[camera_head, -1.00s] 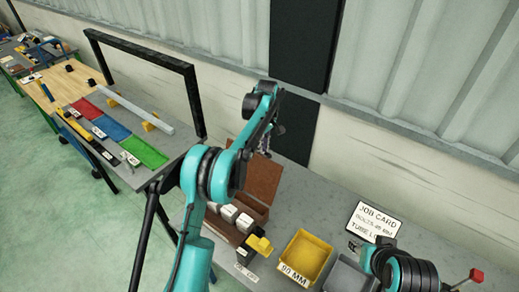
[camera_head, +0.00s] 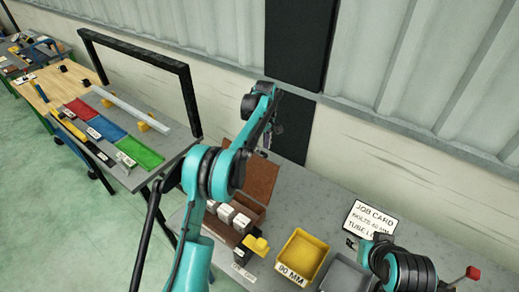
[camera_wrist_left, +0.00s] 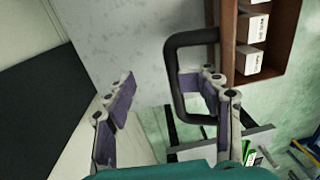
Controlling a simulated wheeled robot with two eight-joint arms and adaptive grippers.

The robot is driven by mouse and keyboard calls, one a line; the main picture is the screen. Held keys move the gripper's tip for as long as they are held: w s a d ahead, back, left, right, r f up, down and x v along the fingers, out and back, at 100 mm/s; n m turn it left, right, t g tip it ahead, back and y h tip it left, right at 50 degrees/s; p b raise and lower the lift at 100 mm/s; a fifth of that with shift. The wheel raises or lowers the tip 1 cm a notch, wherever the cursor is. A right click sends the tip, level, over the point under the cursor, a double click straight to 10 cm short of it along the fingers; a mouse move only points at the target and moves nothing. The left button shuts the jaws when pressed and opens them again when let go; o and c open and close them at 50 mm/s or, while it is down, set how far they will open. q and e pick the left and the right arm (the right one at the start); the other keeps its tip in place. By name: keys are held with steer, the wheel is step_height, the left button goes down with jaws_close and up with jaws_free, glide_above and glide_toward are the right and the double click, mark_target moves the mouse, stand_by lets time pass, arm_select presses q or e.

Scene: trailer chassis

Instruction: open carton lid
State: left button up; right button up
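The brown carton (camera_head: 250,226) stands on the grey bench below my left gripper, with several white boxes inside. Its brown lid (camera_head: 263,178) stands raised at the back, partly hidden by my left arm. In the left wrist view the carton (camera_wrist_left: 228,50) is at the upper right. My left gripper (camera_head: 268,140) is above and behind the lid in the head view.
A yellow bin (camera_head: 302,256) and a grey bin (camera_head: 345,276) stand right of the carton. A job card (camera_head: 369,218) stands behind them. A black frame (camera_head: 140,50) rises from the left table. A corrugated wall bounds the back.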

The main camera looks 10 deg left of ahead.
arm_select(q)
steer(key=shift+a, duration=0.1)
arm_select(e)
steer(key=shift+s, duration=0.25)
arm_select(q)
steer(key=shift+s, duration=0.1)
stand_by(0.4)
step_height(320, 180, up, 12)
steer(key=shift+w+r, duration=0.15)
steer(key=shift+w, duration=0.15)
arm_select(e)
steer(key=shift+w, duration=0.2)
steer(key=shift+f, duration=0.15)
